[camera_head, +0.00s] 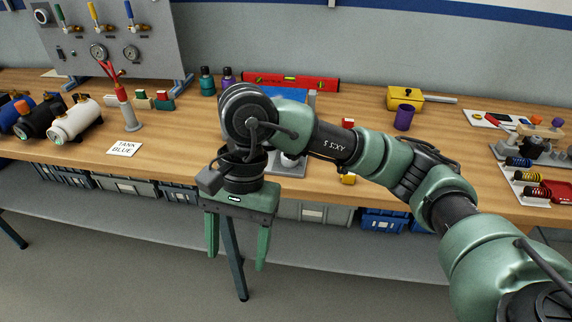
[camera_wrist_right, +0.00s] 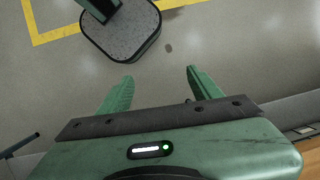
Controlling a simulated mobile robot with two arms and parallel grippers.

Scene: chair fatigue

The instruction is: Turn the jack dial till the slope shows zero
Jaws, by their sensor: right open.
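My right gripper (camera_head: 237,256) hangs fingers down in front of the bench's front edge. Its two fingers are apart with nothing between them, which also shows in the right wrist view (camera_wrist_right: 160,77) over the bare floor. A red spirit level (camera_head: 290,82) with a greenish-yellow vial lies at the back of the bench, behind my right arm. I cannot make out a jack dial or a slope reading; my arm covers the middle of the bench, where only parts of a grey object (camera_head: 290,162) show. My left gripper is out of view.
The wooden bench (camera_head: 185,135) carries several tanks (camera_head: 75,120) at left and a gauge panel (camera_head: 110,40) behind them. A yellow box (camera_head: 405,98), a purple cup (camera_head: 404,117) and spring trays (camera_head: 530,185) stand at right. Storage bins (camera_head: 125,187) sit below.

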